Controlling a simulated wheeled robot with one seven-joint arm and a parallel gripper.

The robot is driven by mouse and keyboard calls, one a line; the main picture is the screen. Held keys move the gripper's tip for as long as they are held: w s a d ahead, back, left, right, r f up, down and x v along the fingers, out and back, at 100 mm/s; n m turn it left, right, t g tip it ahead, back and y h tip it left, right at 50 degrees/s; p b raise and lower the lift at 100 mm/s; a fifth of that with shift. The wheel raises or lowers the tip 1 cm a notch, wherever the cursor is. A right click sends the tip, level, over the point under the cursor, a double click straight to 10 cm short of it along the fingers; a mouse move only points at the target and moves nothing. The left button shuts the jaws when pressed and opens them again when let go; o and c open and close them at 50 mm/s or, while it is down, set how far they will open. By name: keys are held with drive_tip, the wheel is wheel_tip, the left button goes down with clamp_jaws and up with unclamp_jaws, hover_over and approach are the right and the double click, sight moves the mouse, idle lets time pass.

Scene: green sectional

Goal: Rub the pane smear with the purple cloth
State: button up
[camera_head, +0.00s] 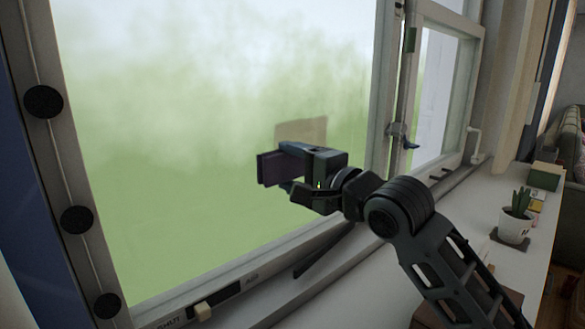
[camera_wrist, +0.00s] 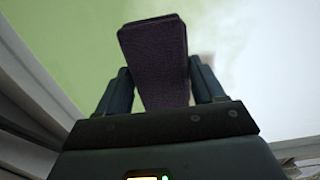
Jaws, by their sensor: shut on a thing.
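The window pane (camera_head: 170,150) fills the left and middle of the head view. A brownish smear (camera_head: 311,129) shows on the pane, just above and behind my gripper, which partly covers it. My gripper (camera_head: 277,173) is shut on the folded purple cloth (camera_head: 267,169), whose end sticks out past the fingers toward the pane. In the wrist view the purple cloth (camera_wrist: 155,62) stands between the two fingers of my gripper (camera_wrist: 158,85). A small part of the smear (camera_wrist: 203,68) shows right of the cloth there. I cannot tell whether the cloth touches the glass.
The window frame (camera_head: 384,90) with a handle (camera_head: 408,143) stands right of the pane. A sill (camera_head: 480,200) runs below, with a potted cactus (camera_head: 516,218) and a green box (camera_head: 545,175) at the right. Round black knobs (camera_head: 43,102) line the left frame.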

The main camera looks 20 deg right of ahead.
sight(302, 161)
drive_tip(key=shift+p+x, duration=0.45)
drive_tip(key=shift+x, duration=0.55)
drive_tip(key=shift+d, duration=0.1)
drive_tip(key=shift+w+d+b, duration=0.2)
drive_tip(key=shift+d+b, duration=0.05)
drive_tip(key=shift+d, duration=0.65)
drive_tip(key=shift+w+d+b, duration=0.25)
drive_tip(key=shift+d, duration=0.6)
drive_tip(key=shift+w+d+r+b, duration=0.25)
drive_tip(key=shift+w+d, duration=0.4)
drive_tip(key=shift+d, duration=1.15)
drive_tip(key=shift+w+d+r+b, duration=0.15)
drive_tip(key=shift+w+d+r, duration=0.35)
drive_tip(key=shift+d, duration=1.3)
drive_tip(key=shift+w+d+r+b, duration=0.2)
drive_tip(key=shift+w+d, duration=0.55)
drive_tip(key=shift+d, duration=1.05)
drive_tip(key=shift+s+a+p, duration=0.3)
drive_tip(key=shift+a+p, duration=0.5)
drive_tip(key=shift+a, duration=0.25)
drive_tip(key=shift+s+a+p, duration=0.25)
drive_tip(key=shift+a+p, duration=0.55)
drive_tip(key=shift+a, duration=0.3)
drive_tip(key=shift+s+a+f+p, duration=0.1)
drive_tip(key=shift+s+a+p, duration=0.25)
drive_tip(key=shift+a+p, duration=0.4)
drive_tip(key=shift+s+a+p, duration=0.3)
drive_tip(key=shift+a+p, duration=0.25)
drive_tip(key=shift+a, duration=0.4)
